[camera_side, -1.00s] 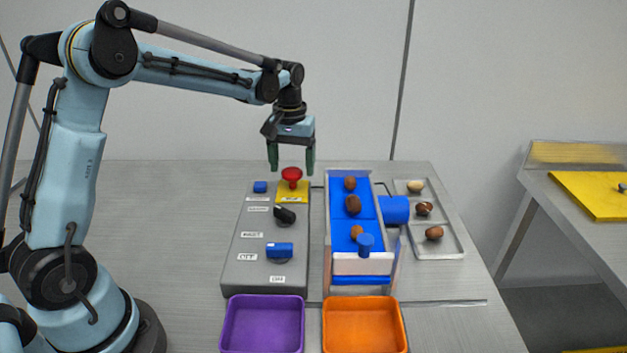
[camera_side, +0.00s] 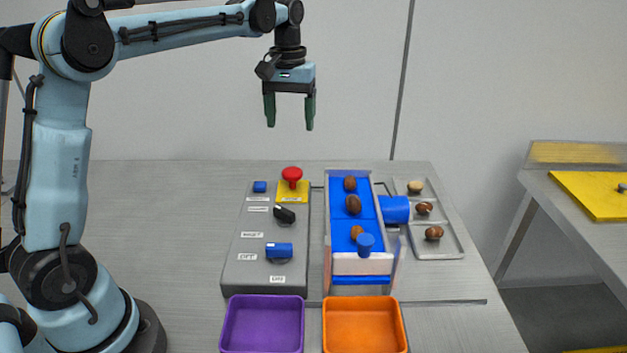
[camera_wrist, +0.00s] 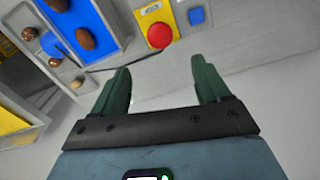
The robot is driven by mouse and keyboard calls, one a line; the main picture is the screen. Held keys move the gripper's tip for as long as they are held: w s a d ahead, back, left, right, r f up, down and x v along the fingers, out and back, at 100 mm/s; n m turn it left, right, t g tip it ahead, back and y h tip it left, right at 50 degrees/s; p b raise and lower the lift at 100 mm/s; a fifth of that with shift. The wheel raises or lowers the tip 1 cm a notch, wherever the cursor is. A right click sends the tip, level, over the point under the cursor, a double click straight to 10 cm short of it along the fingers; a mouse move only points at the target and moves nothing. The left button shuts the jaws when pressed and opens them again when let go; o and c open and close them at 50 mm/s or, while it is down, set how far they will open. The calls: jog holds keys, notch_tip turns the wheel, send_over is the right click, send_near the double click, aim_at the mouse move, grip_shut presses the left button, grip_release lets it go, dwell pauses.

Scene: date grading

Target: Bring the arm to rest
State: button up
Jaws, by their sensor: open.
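My gripper (camera_side: 290,112) is open and empty, with its green fingers pointing down. It hangs in the air well above the red mushroom button (camera_side: 292,174) and touches nothing. In the wrist view my open gripper (camera_wrist: 163,85) shows at the bottom, with the red button (camera_wrist: 159,35) beyond the fingers. The grey control panel (camera_side: 237,262) under it carries the red button on a yellow plate, a small blue button (camera_side: 260,187), a black knob (camera_side: 284,214) and a blue switch (camera_side: 279,250).
A blue-bedded conveyor (camera_side: 343,208) with several dates stands right of the panel. A grey tray (camera_side: 453,249) with sample dates lies further right. A purple bin (camera_side: 263,325) and an orange bin (camera_side: 363,325) sit in front. The air around my gripper is clear.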

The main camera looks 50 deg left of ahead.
jog(key=shift+r, duration=0.55)
jog(key=s+d+f+m+t, duration=0.3)
jog(key=s+d, duration=0.1)
jog(key=s, duration=0.4)
jog(key=s+d+f+m+t, duration=0.3)
jog(key=s+d+f+t, duration=0.1)
jog(key=s, duration=0.4)
jog(key=shift+s+d+m, duration=0.3)
jog(key=shift+d+m, duration=0.1)
jog(key=shift+d, duration=0.35)
